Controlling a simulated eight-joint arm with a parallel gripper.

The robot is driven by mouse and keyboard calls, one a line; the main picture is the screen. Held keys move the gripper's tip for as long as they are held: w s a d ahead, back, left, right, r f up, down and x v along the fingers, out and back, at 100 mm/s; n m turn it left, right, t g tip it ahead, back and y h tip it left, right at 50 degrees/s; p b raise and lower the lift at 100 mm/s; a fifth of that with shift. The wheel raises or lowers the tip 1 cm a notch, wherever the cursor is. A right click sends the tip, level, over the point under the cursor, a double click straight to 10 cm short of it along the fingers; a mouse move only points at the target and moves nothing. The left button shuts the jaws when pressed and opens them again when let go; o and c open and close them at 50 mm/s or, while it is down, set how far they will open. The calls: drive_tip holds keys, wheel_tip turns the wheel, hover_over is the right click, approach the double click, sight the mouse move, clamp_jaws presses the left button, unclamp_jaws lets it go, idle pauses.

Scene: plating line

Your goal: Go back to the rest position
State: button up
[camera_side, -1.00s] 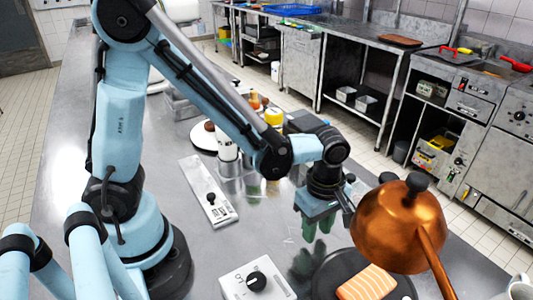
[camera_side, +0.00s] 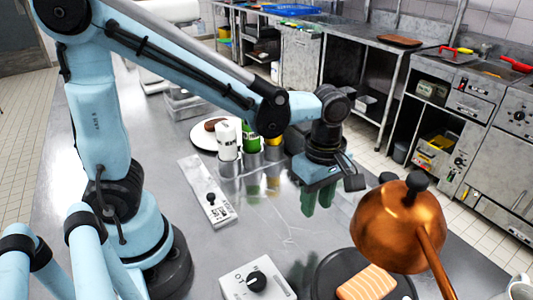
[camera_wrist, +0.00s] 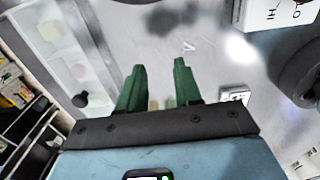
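My gripper (camera_side: 317,198) hangs above the steel table, fingers pointing down, with nothing between them. In the wrist view its two green fingers (camera_wrist: 158,88) stand apart with a clear gap over bare metal. A salmon fillet (camera_side: 366,284) lies in a dark round pan (camera_side: 328,280) at the front, below and right of the gripper. A copper dome with a long handle (camera_side: 398,232) stands in front of and right of the gripper and covers part of the pan.
A white control box with a black knob (camera_side: 258,284) sits left of the pan. A long switch panel (camera_side: 207,191) lies farther left. A white bottle (camera_side: 226,140) and a green bottle (camera_side: 250,140) stand behind, beside a white plate (camera_side: 203,138).

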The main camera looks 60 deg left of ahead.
drive_tip(key=shift+a, duration=0.2)
drive_tip(key=s+a+r+m+t, duration=0.1)
drive_tip(key=a+r+m+t, duration=0.1)
drive_tip(key=a+m, duration=0.3)
drive_tip(key=s+a+r+m+t, duration=0.1)
drive_tip(key=a+r+m+t, duration=0.2)
drive_tip(key=m, duration=1)
drive_tip(key=shift+s+a+r+t, duration=0.35)
drive_tip(key=shift+a+t, duration=0.55)
drive_tip(key=shift+t, duration=0.1)
